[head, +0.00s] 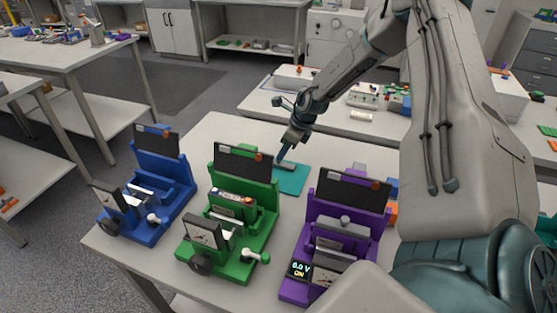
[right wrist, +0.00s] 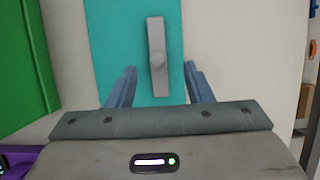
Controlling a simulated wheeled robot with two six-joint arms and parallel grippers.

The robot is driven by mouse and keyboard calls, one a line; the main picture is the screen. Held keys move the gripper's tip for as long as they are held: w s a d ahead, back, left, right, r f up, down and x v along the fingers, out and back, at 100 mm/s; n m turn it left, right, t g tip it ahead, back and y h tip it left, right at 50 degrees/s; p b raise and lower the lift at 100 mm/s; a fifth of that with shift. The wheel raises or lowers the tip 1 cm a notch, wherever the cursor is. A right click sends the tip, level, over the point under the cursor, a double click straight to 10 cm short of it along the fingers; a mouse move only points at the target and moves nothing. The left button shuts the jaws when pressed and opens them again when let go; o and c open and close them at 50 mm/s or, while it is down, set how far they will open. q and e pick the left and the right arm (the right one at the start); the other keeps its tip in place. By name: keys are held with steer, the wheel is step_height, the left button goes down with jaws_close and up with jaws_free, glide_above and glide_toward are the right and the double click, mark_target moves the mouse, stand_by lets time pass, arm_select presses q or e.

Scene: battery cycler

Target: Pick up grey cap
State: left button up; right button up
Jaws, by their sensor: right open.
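In the head view the cap (head: 288,167) is a small grey strip on the teal mat (head: 292,184), partly hidden by my gripper. My right gripper (head: 280,158) is over the mat at the cap. In the right wrist view its two blue fingers (right wrist: 163,74) are spread apart, one on each side of the cap's near end, with a gap on both sides. My left gripper is in neither view.
Blue (head: 158,170), green (head: 262,190) and purple (head: 370,222) cycler stations stand along the white table. The green one is close to the mat's left. The purple one has a lit display (head: 300,270). Another table (head: 262,103) with small parts stands behind.

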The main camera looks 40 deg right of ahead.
mark_target(282, 164)
steer(key=shift+s+a+f, duration=0.1)
steer(key=shift+f, duration=0.5)
steer(key=b+x, duration=0.1)
steer(key=x, duration=0.2)
steer(key=shift+s+f, duration=0.1)
steer(key=shift+s, duration=0.05)
steer(key=shift+w+f, duration=0.25)
steer(key=shift+f, duration=0.1)
steer(key=shift+s+r, duration=0.1)
steer(key=shift+r, duration=0.05)
steer(key=shift+c, duration=0.5)
jaws_close()
